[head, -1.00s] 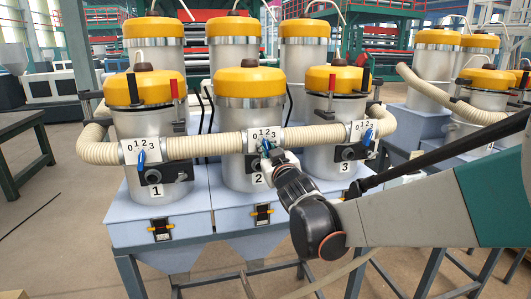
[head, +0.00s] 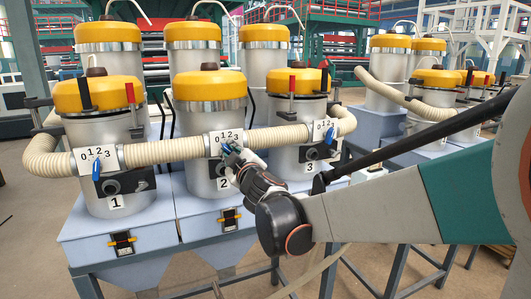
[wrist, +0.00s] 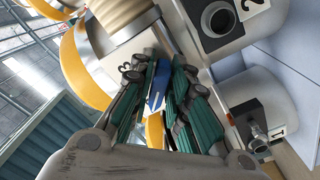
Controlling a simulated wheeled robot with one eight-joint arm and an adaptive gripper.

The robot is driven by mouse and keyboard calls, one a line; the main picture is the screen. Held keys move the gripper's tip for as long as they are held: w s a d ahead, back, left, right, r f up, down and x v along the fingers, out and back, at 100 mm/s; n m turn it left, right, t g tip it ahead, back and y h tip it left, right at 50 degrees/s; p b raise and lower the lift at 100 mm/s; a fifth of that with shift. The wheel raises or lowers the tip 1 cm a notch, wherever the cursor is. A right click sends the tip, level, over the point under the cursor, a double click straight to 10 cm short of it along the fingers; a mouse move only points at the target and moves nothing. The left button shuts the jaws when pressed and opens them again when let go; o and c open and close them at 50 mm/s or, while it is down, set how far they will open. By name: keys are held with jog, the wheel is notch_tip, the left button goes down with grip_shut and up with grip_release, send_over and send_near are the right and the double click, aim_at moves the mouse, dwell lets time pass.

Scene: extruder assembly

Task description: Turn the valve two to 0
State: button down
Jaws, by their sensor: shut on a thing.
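Valve two is on the white dial plate (head: 224,140) marked 0 1 2 3, on the beige hose in front of the middle hopper labelled 2. My gripper (head: 231,156) is at this plate, with its fingers around the blue handle and hiding most of it in the head view. In the wrist view the blue handle (wrist: 157,88) shows between the green-padded fingers of my gripper (wrist: 163,88), which are closed on it. The number the handle points to cannot be read, as my gripper covers it.
Valve one's blue handle (head: 97,170) and valve three's blue handle (head: 329,134) hang on similar plates to either side. The beige hose (head: 165,149) runs across the hoppers. Dark outlet fittings (head: 126,184) stick out below it. Open floor lies in front.

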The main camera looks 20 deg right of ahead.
jog(key=shift+s, duration=0.15)
jog(key=c, duration=1.6)
grip_release()
jog(key=shift+c, duration=0.2)
jog(key=shift+s, duration=0.1)
jog(key=s, duration=1.1)
jog(key=shift+s, duration=0.35)
jog(key=shift+f, duration=0.1)
jog(key=s+d+f+m+g+h+b, duration=0.25)
jog(key=s+f+b, duration=0.2)
jog(key=f, duration=0.35)
jog(key=s+d+f+m+g+h+b, duration=0.1)
jog(key=s+d+f+m+g+b, duration=0.25)
jog(key=f, duration=0.55)
jog(key=s+a+f+m+g+y+b, duration=0.1)
jog(key=s+a+f+g+b, duration=0.1)
jog(key=s+f+b, duration=0.3)
jog(key=s+a+f+m+g+y+b, duration=0.2)
jog(key=s+a+f+b, duration=0.2)
jog(key=s+f, duration=0.5)
notch_tip(320, 180, down, 4)
jog(key=shift+a+f+g+b, duration=0.1)
jog(key=shift+a+g+b, duration=0.1)
jog(key=shift+g+b, duration=0.25)
